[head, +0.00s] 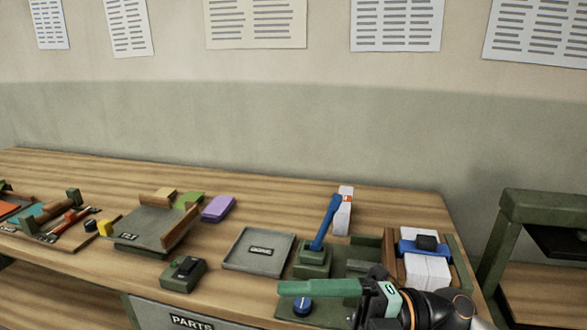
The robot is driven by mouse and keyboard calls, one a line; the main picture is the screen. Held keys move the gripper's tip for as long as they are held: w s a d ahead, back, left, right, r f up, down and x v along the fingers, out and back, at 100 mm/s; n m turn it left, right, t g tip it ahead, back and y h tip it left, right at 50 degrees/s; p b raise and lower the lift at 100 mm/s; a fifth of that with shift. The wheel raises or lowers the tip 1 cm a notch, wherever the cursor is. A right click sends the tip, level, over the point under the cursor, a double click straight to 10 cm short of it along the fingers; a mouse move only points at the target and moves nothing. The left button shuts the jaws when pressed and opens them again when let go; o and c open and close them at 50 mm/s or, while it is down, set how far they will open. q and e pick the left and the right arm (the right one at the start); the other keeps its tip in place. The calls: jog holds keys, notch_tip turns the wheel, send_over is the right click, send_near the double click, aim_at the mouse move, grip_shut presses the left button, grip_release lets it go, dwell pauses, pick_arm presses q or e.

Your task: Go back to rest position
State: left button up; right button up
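My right gripper (368,300) is at the bottom right, its black body coming in from the lower right and pointing left. A long green bar (318,287) extends left from it over the bench. I cannot tell whether this bar is a finger or a held thing, nor whether the gripper is open or shut. My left gripper is not in view.
A small green box (183,275) stands near the front edge. A green frame (535,207) stands at right.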

jog(key=w+d+f+m+t+h, duration=0.4)
jog(key=f+m+t, duration=0.2)
jog(key=m+t, duration=0.5)
jog(key=w+d+f+m+t+h, duration=0.45)
jog(key=f+m+t, duration=0.3)
jog(key=m, duration=0.45)
jog(key=s+d+f+m+g+h, duration=0.1)
jog(key=s+d+f+m+h, duration=0.25)
jog(key=f, duration=0.45)
jog(key=s+d+f+m+g+h, duration=0.2)
jog(key=f+m+h, duration=0.15)
jog(key=f, duration=0.45)
jog(key=s+d+f+m+g, duration=0.1)
jog(key=s+f+g, duration=0.1)
jog(key=s+f, duration=0.3)
jog(key=s+d+f+m+g+h+p, duration=0.1)
jog(key=s+f+m+g, duration=0.1)
jog(key=s+f, duration=0.4)
jog(key=shift+s+f+g+h, duration=0.1)
jog(key=shift+g+h, duration=0.15)
